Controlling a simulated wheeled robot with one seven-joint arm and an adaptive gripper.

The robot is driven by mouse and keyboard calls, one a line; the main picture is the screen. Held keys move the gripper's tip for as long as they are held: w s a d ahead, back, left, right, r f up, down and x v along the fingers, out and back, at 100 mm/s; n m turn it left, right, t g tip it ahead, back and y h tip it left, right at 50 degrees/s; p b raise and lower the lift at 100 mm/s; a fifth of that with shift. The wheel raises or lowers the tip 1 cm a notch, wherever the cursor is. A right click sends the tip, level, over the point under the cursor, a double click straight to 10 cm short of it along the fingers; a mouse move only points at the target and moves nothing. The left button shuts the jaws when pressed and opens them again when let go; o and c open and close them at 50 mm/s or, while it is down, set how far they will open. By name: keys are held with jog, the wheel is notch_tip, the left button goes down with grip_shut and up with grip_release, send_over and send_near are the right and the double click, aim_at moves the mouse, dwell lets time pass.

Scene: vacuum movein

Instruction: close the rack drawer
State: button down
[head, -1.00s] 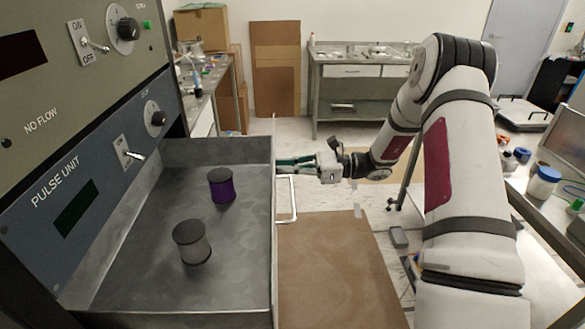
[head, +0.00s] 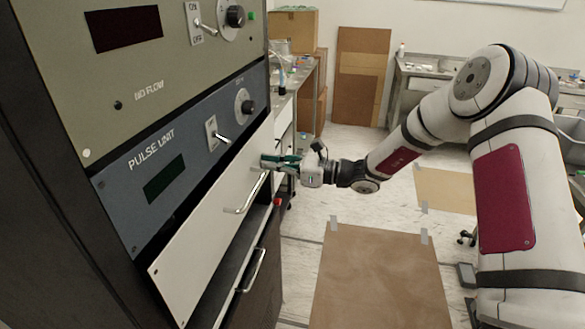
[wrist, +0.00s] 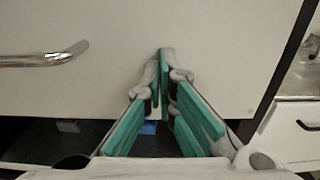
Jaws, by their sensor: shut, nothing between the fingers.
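In the wrist view the fingertips (wrist: 162,56) are against or very close to the panel.
A dark open slot and a lower dark drawer with a handle (head: 253,270) lie beneath. A brown floor mat (head: 380,275) lies right of the rack. A workbench (head: 425,80) and cardboard boxes (head: 293,28) stand at the back. The floor between is clear.

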jog(key=shift+x, duration=1.1)
jog(key=shift+r, duration=0.1)
jog(key=v, duration=1.4)
jog(key=s+a+r+n+g+h, duration=0.1)
jog(key=s+r+n+g+h, duration=0.25)
jog(key=s+n, duration=0.45)
jog(key=s+a+r+n+g+h, duration=0.1)
jog(key=s+r+n+g+h, duration=0.3)
jog(key=s, duration=0.7)
jog(key=s+d+r+n+t+h, duration=0.1)
jog(key=s+d+n+t+h, duration=0.2)
jog(key=s, duration=0.5)
jog(key=s+d+r+n+t+h, duration=0.2)
jog(key=s+d+n+h, duration=0.4)
jog(key=s+d, duration=0.3)
jog(key=shift+s+r+n+t+h, duration=0.2)
jog(key=shift+r+n+t+h, duration=0.2)
jog(key=shift+t, duration=0.25)
